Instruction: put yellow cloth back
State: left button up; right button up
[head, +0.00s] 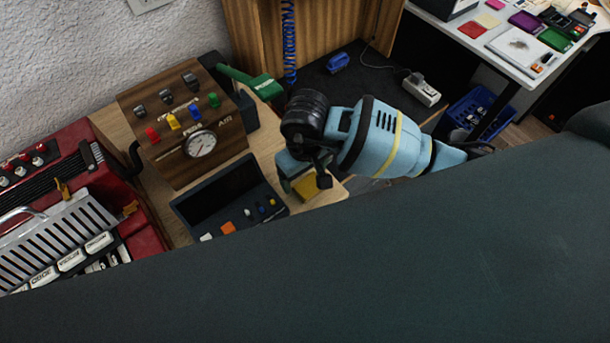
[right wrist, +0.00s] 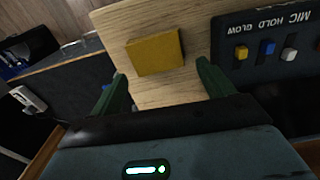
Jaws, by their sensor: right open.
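The yellow cloth (head: 307,189) is a flat, folded square on the pale wooden table top (right wrist: 190,25), close to its right edge in the head view. It shows whole in the right wrist view (right wrist: 156,53), lying ahead of the fingers and roughly between their lines. My right gripper (head: 306,174) is over the cloth and hides part of it in the head view. Its two green fingers (right wrist: 163,80) are apart with nothing between them. My left gripper is not in view.
A dark panel (head: 228,192) with small coloured switches lies left of the cloth. Behind it stands a wooden box (head: 174,170) with a gauge and knobs. A red accordion (head: 146,228) is at far left. A lower dark surface (head: 375,82) lies beyond the table, with a white power strip (head: 422,89).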

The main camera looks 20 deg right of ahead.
aim_at(305, 181)
notch_tip(305, 181, up, 10)
jog(key=shift+f, duration=0.15)
jog(key=shift+s, duration=0.1)
dwell(0.5)
